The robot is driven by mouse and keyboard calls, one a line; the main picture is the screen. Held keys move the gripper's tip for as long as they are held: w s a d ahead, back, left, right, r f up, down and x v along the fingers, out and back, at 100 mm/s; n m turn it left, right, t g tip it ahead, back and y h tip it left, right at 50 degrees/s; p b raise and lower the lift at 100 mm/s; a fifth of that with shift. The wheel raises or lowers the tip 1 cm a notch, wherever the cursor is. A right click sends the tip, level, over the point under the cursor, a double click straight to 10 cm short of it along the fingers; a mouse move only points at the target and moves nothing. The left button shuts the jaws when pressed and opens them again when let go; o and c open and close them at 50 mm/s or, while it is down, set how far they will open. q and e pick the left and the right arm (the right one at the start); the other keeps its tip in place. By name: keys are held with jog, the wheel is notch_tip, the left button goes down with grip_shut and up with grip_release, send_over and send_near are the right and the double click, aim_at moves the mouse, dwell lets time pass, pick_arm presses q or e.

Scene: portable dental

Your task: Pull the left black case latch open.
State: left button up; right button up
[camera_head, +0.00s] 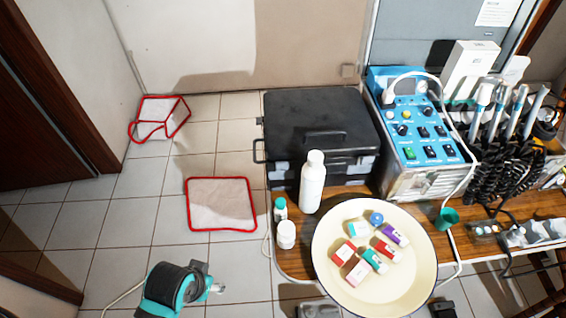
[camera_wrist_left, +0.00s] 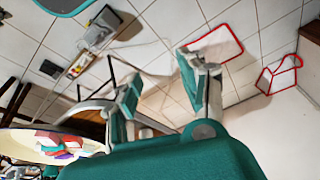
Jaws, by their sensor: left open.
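The black case (camera_head: 318,118) stands closed on the wooden table in the head view, its handle on the near side. Its left latch (camera_head: 281,172) is a grey patch on the front, left of the white bottle; whether it is up or down is too small to tell. A second grey latch (camera_head: 364,165) shows to the right. My left gripper (camera_wrist_left: 160,98) is open and empty in the left wrist view, over the floor. In the head view my teal left arm end is low at the left, well short of the case. My right gripper is not in view.
A tall white bottle (camera_head: 313,183) stands close before the case, with two small bottles (camera_head: 286,235) to its left. A cream basin (camera_head: 335,282) of small boxes fills the table front. A blue control unit (camera_head: 413,125) stands right of the case. The left floor has a red-edged mat (camera_head: 221,204).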

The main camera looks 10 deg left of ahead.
pick_arm(q)
jog(key=w+p+v, duration=0.1)
jog(key=v, duration=0.7)
jog(key=m+t+y, duration=0.3)
jog(key=m+t, duration=0.7)
jog(key=m, duration=2.2)
send_near(283, 166)
jog(key=x, duration=0.8)
jog(key=shift+w+a, duration=0.1)
grip_shut()
